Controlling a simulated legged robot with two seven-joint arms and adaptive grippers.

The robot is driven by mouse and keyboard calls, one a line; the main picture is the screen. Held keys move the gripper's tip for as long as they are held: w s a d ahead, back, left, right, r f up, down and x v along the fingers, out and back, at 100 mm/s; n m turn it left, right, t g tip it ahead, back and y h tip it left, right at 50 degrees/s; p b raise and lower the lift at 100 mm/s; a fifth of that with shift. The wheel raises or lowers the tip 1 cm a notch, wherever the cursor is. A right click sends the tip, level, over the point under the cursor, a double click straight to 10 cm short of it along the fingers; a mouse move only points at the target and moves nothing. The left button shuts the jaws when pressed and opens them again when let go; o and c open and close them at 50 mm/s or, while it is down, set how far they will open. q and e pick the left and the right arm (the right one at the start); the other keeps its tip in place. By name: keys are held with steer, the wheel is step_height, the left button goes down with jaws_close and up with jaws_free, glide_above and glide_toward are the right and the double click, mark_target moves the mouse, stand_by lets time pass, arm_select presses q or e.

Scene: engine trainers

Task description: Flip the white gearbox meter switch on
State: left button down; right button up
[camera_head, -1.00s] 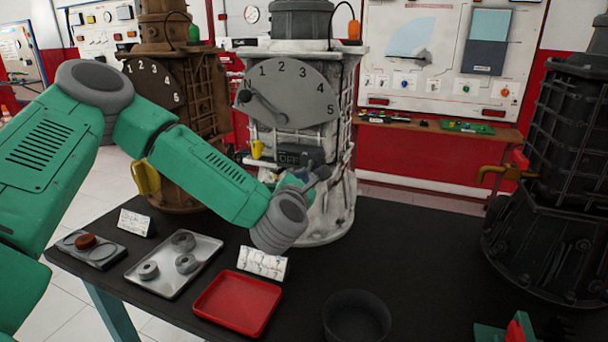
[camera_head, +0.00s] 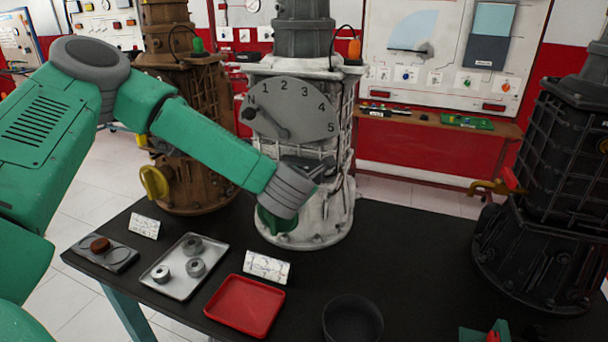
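The white gearbox (camera_head: 310,218) stands upright at the back of the black table. Its grey dial (camera_head: 300,105) is marked N and 1 to 5, and the dark lever (camera_head: 265,122) points left, near N. My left arm comes in from the left, and my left gripper (camera_head: 322,170) is at the gearbox's front, just below the dial. The gripper and wrist cover the area where the switch sits, so the switch and its position are hidden. The dark fingers are small and partly hidden; I cannot tell whether they are open or touching anything.
A brown gearbox (camera_head: 190,100) stands left and a black gearbox (camera_head: 550,200) right. In front are a metal tray (camera_head: 182,288) with grey rings, a red tray (camera_head: 245,305), a white card (camera_head: 267,267) and a dark bowl (camera_head: 352,322). The table's middle right is clear.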

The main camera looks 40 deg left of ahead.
steer(key=shift+f, duration=0.25)
steer(key=shift+r+p, duration=0.45)
steer(key=shift+r, duration=0.15)
steer(key=shift+a, duration=0.1)
steer(key=shift+f, duration=0.1)
